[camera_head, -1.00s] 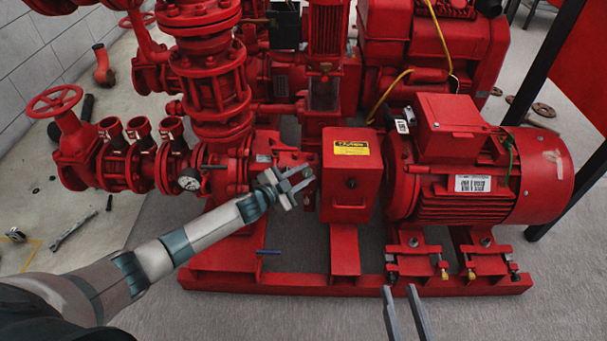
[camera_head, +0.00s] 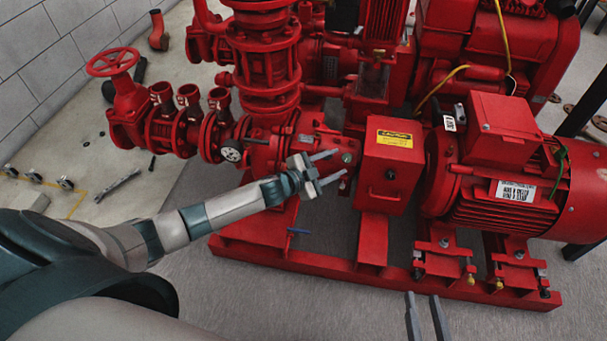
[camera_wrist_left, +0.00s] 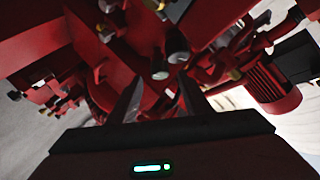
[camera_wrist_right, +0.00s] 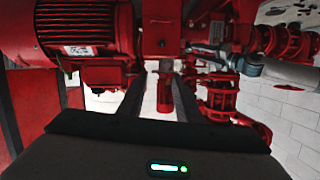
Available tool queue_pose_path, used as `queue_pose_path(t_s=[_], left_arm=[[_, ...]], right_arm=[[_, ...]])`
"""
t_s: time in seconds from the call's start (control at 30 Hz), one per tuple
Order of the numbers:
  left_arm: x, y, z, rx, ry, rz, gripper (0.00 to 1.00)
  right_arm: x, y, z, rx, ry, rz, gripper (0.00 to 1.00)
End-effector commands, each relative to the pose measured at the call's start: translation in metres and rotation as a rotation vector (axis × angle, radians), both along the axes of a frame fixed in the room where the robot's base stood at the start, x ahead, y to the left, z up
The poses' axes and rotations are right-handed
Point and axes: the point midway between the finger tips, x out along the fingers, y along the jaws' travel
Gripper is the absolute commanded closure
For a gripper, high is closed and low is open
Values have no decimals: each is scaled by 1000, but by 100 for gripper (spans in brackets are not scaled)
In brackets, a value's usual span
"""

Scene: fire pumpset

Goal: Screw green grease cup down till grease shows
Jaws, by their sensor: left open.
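A small green spot, which looks like the grease cup (camera_head: 347,157), sits on the red bearing housing between the pump and the red box with the yellow label. My left gripper (camera_head: 342,163) is open, with its two fingertips right by the green spot; I cannot tell whether they touch it.
The red box (camera_head: 392,166) stands close right of my left fingertips. The motor (camera_head: 510,190) is further right. Valves and pipes (camera_head: 262,60) rise at the back left. The base frame (camera_head: 330,262) runs along the front; grey floor (camera_head: 300,300) before it is clear.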

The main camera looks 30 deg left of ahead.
Motion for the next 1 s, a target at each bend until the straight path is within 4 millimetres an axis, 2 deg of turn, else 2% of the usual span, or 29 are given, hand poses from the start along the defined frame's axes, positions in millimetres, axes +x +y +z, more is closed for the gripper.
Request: queue_pose_path(t_s=[0.03, 0.3, 0.6, 0.8, 1.0], left_arm=[[-10, 4, 3, 1, 2, -1, 56], [-56, 23, 16, -1, 3, 0, 56], [-98, 41, 27, 0, 1, -2, 56], [-112, 47, 31, -1, 2, -1, 56], [-115, 48, 33, -1, -1, -1, 56]], right_arm=[[-2, -2, -3, -9, 32, 0, 69], [-14, -11, -31, -52, 195, 2, 69], [-28, -20, -51, -85, 324, 3, 69], [-33, -23, -57, -95, 363, 4, 69], [-35, -24, -59, -98, 374, 4, 69]])
